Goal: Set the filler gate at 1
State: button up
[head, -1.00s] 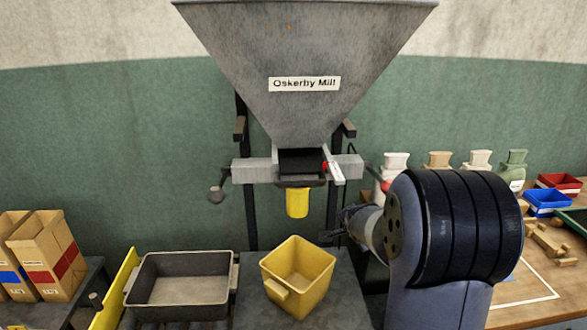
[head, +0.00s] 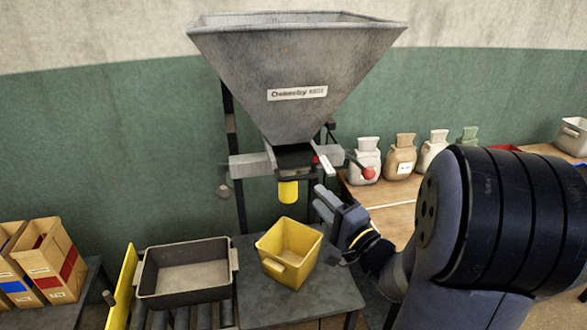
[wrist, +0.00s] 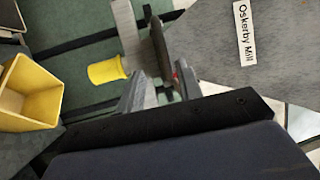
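The filler gate (head: 295,158) is a dark block under the grey hopper (head: 290,75) labelled Oskerby Mill. A pale scale plate (head: 325,165) with a red mark sits at its right; its numbers are too small to read. A lever with a red knob (head: 368,173) sticks out to the right. A yellow spout (head: 288,191) hangs below and also shows in the wrist view (wrist: 107,70). My gripper (head: 322,198) is below and left of the red knob, right of the spout. In the wrist view its two fingers (wrist: 160,88) stand apart with nothing held.
A yellow bin (head: 312,237) stands on a grey table (head: 335,292) below the spout. A dark tray (head: 228,287) lies on rollers to its left. Paper bags (head: 62,258) stand far left. Several sacks (head: 400,156) stand on a wooden bench at the right.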

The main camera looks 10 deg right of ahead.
aim_at(301, 179)
jog(key=p+x, duration=0.2)
jog(key=x, duration=0.8)
jog(key=shift+a+r, duration=0.2)
jog(key=shift+a, duration=0.15)
jog(key=shift+w, duration=0.1)
jog(key=shift+r, duration=0.1)
grip_shut()
